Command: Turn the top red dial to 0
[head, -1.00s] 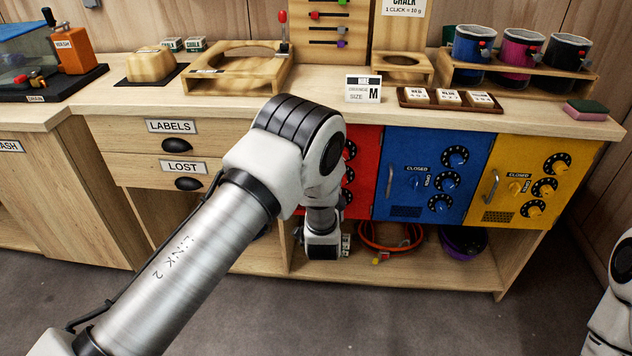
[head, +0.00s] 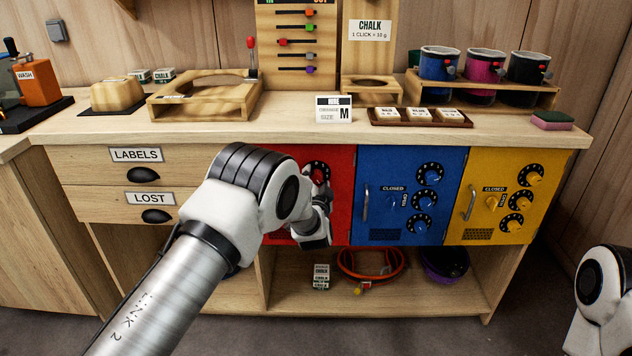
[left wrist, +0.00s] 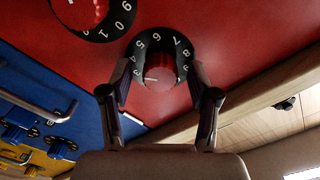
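The red door (head: 338,215) is partly hidden behind my left arm. Its top dial (head: 318,169) shows just beyond my left gripper (head: 321,190). The left wrist view looks upside down, with the blue door at its left. There the top red dial (left wrist: 158,75) has a red knob with a small white mark at its left side, inside a black ring with white numbers. My left gripper (left wrist: 160,82) is open, with one finger on each side of this knob; contact cannot be told. Another red dial (left wrist: 85,12) is cut off at the upper left. My right gripper is not in view.
The blue door (head: 385,220) and yellow door (head: 480,225) stand right of the red one, with dials and handles. The wooden counter (head: 250,133) juts above. The shelf below holds small chalk boxes (head: 321,277), an orange loop (head: 372,272) and a purple bowl (head: 445,265).

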